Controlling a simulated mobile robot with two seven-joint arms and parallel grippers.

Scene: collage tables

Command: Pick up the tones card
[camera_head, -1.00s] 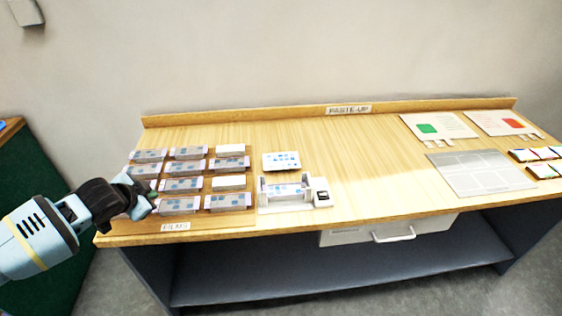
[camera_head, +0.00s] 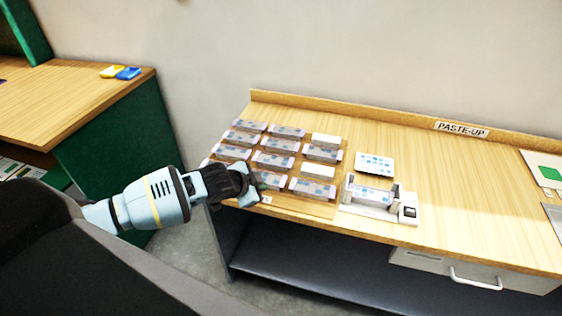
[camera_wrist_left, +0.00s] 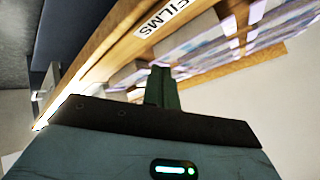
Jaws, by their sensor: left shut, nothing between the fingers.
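A white card with small blue patches (camera_head: 375,164) lies on the paste-up table (camera_head: 455,212), behind a white device holding a film (camera_head: 371,194). No label on the card is readable, so I cannot tell if it is the tones card. My left gripper (camera_head: 260,188) is shut and empty at the front left corner of the film board. It partly hides the front left film stack. My right gripper is not in view.
Several film stacks (camera_head: 313,187) stand in rows on the board, with white blocks (camera_head: 318,172) at its right column. A white card with a green patch (camera_head: 548,173) is at the right edge. Another table (camera_head: 70,100) with yellow and blue items stands at left.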

